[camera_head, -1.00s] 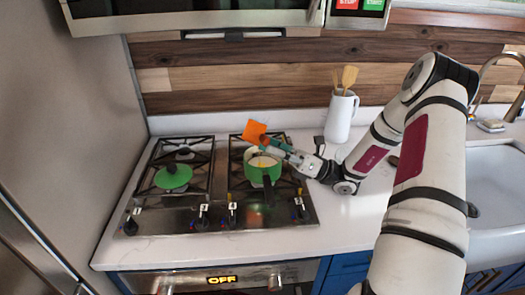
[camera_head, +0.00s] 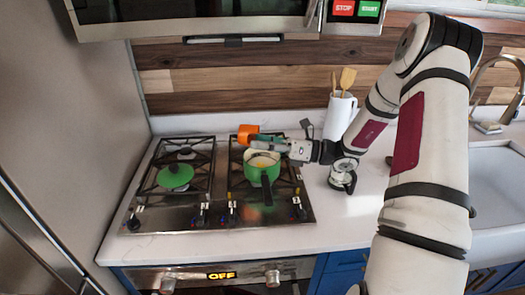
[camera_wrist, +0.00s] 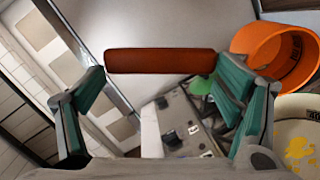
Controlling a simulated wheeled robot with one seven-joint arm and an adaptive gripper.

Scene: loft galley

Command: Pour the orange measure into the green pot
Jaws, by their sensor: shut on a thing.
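The orange measure (camera_head: 248,132) is above the back edge of the green pot (camera_head: 261,172), with its cup to the left of my gripper (camera_head: 266,143). My gripper is shut on the measure's orange handle, which spans between the fingers in the wrist view (camera_wrist: 160,61). The measure's cup (camera_wrist: 262,42) shows its open mouth at the right of that view, and the part of its inside that shows looks empty. The pot's pale inside (camera_wrist: 290,112) is just below, with yellow pieces in it. The pot stands on the right side of the stove, its dark handle toward the front.
A green lid (camera_head: 174,177) lies on the left burners of the stove (camera_head: 190,217). A white pitcher (camera_head: 339,116) with wooden utensils stands behind my arm. The counter (camera_head: 335,215) right of the stove is mostly clear. A microwave (camera_head: 200,18) hangs above.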

